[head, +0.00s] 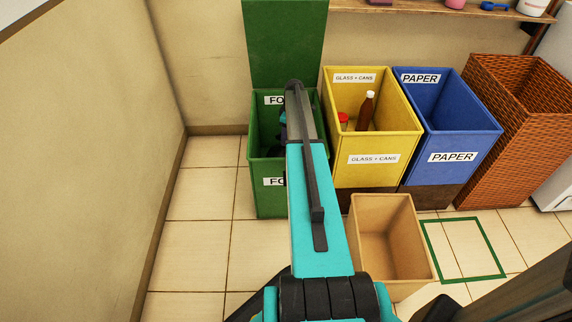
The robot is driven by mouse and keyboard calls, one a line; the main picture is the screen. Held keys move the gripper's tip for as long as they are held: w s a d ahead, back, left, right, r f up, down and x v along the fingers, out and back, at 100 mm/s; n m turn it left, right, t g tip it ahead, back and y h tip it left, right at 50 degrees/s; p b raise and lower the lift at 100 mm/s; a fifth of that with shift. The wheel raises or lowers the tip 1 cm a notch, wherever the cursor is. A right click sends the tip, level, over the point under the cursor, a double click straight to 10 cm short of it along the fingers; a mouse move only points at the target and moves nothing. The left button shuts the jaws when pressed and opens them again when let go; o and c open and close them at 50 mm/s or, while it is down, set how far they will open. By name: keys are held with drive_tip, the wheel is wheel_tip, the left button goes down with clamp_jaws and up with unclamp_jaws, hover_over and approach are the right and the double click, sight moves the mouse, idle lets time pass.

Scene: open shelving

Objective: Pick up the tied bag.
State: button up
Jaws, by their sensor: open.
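The green bin (270,206) stands at the back left with its lid (284,43) raised; its label is partly covered and starts with "FO". My arm reaches forward over this bin and hides much of its opening. A small teal and dark part, likely my wrist, shows just inside the bin's left side. My gripper's fingers are hidden behind the arm, so I cannot see what they are near. I cannot make out a tied bag in this view; the bin's inside is mostly dark or covered.
Right of the green bin stand a yellow "GLASS + CANS" bin (392,142) holding a brown bottle (366,112), a blue "PAPER" bin (462,142) and a wicker basket (520,140). An empty tan bin (400,272) stands in front. A green floor outline (432,252) is empty. A wall borders the left.

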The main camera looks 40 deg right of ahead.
sight(277, 150)
drive_tip(key=shift+w+a+f+b, duration=0.15)
drive_tip(key=shift+f+b, duration=0.3)
drive_tip(key=shift+f, duration=0.8)
drive_tip(key=shift+w+a+f+b, duration=0.15)
drive_tip(key=shift+f+b, duration=0.3)
drive_tip(key=shift+f, duration=0.75)
drive_tip(key=shift+d, duration=0.1)
drive_tip(key=shift+c, duration=0.5)
drive_tip(key=shift+r, duration=0.1)
clamp_jaws()
